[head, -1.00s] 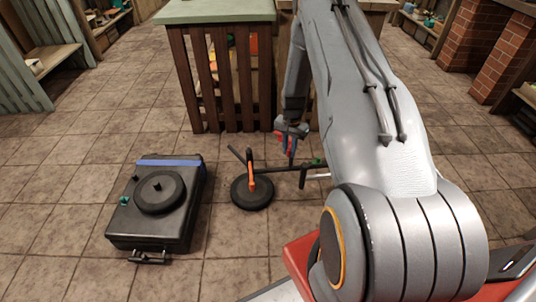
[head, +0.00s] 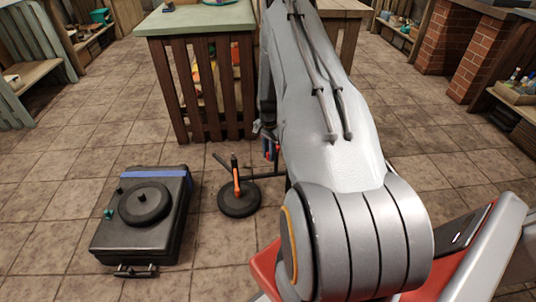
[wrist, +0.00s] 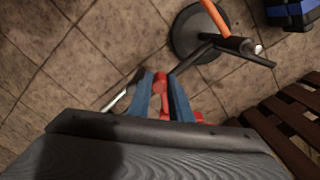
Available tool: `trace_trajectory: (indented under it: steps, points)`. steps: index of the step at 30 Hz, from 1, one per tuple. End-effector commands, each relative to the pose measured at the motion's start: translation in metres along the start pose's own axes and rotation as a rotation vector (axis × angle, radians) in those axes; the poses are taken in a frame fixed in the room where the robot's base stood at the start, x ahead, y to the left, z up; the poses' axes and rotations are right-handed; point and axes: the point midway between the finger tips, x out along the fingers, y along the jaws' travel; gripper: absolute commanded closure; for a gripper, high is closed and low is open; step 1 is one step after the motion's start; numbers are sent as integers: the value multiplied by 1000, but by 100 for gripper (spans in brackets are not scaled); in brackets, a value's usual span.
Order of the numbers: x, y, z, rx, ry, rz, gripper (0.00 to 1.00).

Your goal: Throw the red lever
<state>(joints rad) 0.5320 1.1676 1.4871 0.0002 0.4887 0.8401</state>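My gripper (wrist: 160,88) shows in the wrist view as two blue fingers with a narrow space between their tips. A rounded red piece (wrist: 160,80) shows in that space; I cannot tell if the fingers press on it, or if it is the red lever's handle. More red shows behind the fingers. A dark bar leads from a stand (wrist: 190,38) towards the fingertips. In the head view my gripper (head: 270,146) is small and partly hidden by my arm, just right of and beyond the stand (head: 238,200), which has a round black base and an orange upright.
A black case (head: 120,237) with a round disc and blue strip lies on the floor to the left. A slatted wooden counter (head: 170,95) stands behind my gripper. Brick pillars (head: 430,45) and shelves line the right. Open tiled floor lies between.

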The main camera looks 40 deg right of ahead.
Motion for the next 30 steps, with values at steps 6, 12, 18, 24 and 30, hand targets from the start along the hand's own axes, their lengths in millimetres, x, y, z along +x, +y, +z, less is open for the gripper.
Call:
trace_trajectory:
  steps: [6, 12, 18, 24, 30]
  points:
    - [-1, -2, 0, -2, 3, -3, 63]
    - [-1, -2, 1, -4, 2, -2, 63]
    - [-22, -2, -1, -2, 4, -4, 63]
    - [-56, -2, -1, -2, 4, -4, 63]
    - [-75, -1, -1, -1, 2, -2, 63]
